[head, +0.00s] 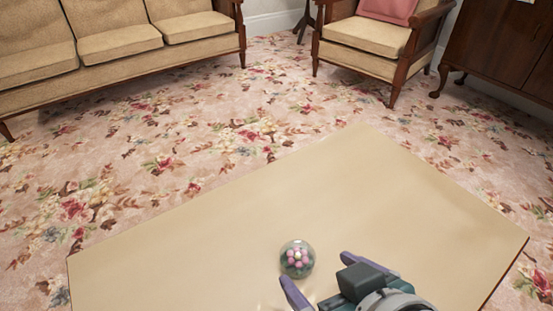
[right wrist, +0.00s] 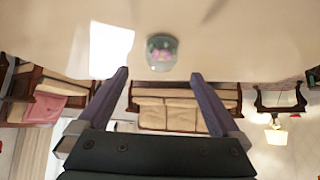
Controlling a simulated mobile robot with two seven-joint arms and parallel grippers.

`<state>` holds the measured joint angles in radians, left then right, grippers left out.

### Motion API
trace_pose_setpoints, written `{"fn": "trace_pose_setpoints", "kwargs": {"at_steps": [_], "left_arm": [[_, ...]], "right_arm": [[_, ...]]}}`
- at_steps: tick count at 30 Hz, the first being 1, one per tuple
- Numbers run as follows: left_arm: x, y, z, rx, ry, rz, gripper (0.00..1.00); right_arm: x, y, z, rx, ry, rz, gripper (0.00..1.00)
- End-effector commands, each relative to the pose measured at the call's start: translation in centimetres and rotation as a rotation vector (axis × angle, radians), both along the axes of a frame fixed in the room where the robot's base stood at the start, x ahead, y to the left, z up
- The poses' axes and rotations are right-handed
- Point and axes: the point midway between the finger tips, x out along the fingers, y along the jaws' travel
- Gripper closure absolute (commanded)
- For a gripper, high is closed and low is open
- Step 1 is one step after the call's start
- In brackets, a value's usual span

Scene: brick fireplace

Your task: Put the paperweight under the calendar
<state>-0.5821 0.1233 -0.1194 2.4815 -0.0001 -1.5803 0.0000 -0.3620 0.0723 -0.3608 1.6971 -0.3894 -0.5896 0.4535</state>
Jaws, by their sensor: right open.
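The paperweight (head: 297,259), a clear glass ball with pink flowers inside, sits on the beige table top (head: 350,190) near its front edge in the head view. My right gripper (head: 316,270) is open beside it, just to its right and nearer to me. In the right wrist view the paperweight (right wrist: 161,51) shows ahead of the fingertips, centred between the two spread purple fingers (right wrist: 160,75), with nothing held. I cannot make out a calendar in either view. My left gripper is not in view.
The table top around the paperweight is bare. Beyond it lies a floral carpet (head: 140,150). A tan sofa (head: 110,45) stands at the back left, an armchair (head: 365,42) with a pink cushion at the back, and a dark wooden cabinet (head: 500,50) at the back right.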

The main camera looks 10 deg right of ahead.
Motion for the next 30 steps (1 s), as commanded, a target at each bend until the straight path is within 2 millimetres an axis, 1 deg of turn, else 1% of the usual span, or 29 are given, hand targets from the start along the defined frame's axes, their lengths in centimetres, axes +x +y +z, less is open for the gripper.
{"fn": "trace_pose_setpoints", "kwargs": {"at_steps": [1, 3, 8, 11, 15, 18, 21, 27, 30], "left_arm": [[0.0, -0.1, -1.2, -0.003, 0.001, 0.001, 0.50], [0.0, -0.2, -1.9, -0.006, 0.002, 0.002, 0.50], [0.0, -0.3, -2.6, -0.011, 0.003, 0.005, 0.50], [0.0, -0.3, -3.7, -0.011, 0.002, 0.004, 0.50], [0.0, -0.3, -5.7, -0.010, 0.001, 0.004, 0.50], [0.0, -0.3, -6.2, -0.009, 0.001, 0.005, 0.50], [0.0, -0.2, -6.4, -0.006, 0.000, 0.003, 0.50], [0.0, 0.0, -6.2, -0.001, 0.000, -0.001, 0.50], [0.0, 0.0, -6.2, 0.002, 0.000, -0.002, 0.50]], "right_arm": [[0.8, 0.1, -1.2, -0.001, -0.003, 0.001, 0.00], [1.5, 0.2, -2.0, -0.001, -0.003, 0.001, 0.00], [2.5, 0.4, -2.9, 0.000, 0.000, 0.000, 0.00], [3.2, 0.6, -3.9, 0.002, -0.002, 0.000, 0.00], [4.6, 1.1, -5.8, 0.000, -0.002, 0.001, 0.00], [5.5, 1.2, -6.5, 0.002, -0.001, 0.001, 0.00], [5.8, 1.3, -6.6, 0.002, 0.000, 0.001, 0.00], [5.8, 1.3, -6.4, 0.002, 0.001, 0.001, 0.00], [5.8, 1.3, -6.4, 0.002, 0.001, 0.001, 0.11]]}}
